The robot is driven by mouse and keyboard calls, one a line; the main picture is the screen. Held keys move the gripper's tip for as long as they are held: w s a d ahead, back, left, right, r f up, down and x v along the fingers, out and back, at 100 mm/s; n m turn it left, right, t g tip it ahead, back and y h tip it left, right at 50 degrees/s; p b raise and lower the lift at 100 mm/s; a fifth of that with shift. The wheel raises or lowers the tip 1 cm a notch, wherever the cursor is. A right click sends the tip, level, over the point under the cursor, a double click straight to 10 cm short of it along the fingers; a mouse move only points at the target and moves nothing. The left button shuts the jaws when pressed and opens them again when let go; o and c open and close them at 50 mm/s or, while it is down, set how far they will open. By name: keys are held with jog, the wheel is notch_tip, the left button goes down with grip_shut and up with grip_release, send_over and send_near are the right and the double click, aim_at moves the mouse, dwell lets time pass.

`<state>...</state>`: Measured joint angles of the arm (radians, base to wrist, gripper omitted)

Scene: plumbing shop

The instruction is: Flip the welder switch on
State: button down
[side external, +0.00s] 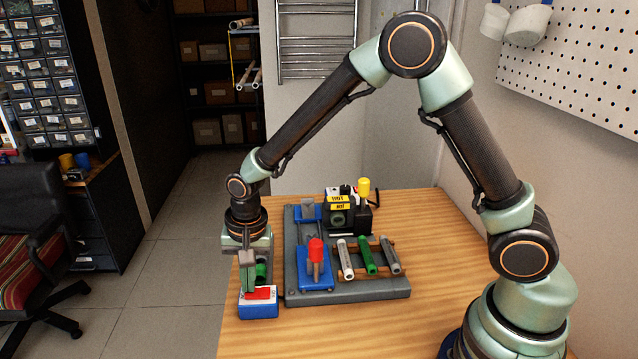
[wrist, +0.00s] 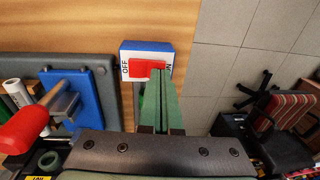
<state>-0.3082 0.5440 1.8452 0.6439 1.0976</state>
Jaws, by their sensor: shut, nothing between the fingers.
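The welder switch (side external: 258,309) is a blue box with a white top at the table's front left edge. Its red rocker (side external: 263,293) lies between an OFF label (wrist: 125,66) at left and a partly hidden label ending in N (wrist: 168,70) at right in the wrist view. My gripper (side external: 249,290) points down over the switch. Its green fingers are shut and empty; in the wrist view their tips (wrist: 158,72) overlap the rocker's right part, on the N side. I cannot tell whether they touch it or which way the rocker is tilted.
The grey welder base (side external: 350,294) sits right of the switch, with a red-handled lever (side external: 316,250) and a black heater block (side external: 338,216) with yellow HOT labels. Several pipes (side external: 368,256) lie on a wooden rack.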

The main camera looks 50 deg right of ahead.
jog(key=shift+w+f, duration=0.1)
jog(key=shift+f, duration=0.1)
dwell(0.3)
jog(key=shift+s+d+r, duration=0.3)
jog(key=shift+s+d, duration=0.2)
jog(key=shift+s, duration=0.05)
notch_tip(320, 180, up, 14)
jog(key=w+a, duration=0.1)
dwell(0.7)
jog(key=shift+w+a, duration=0.1)
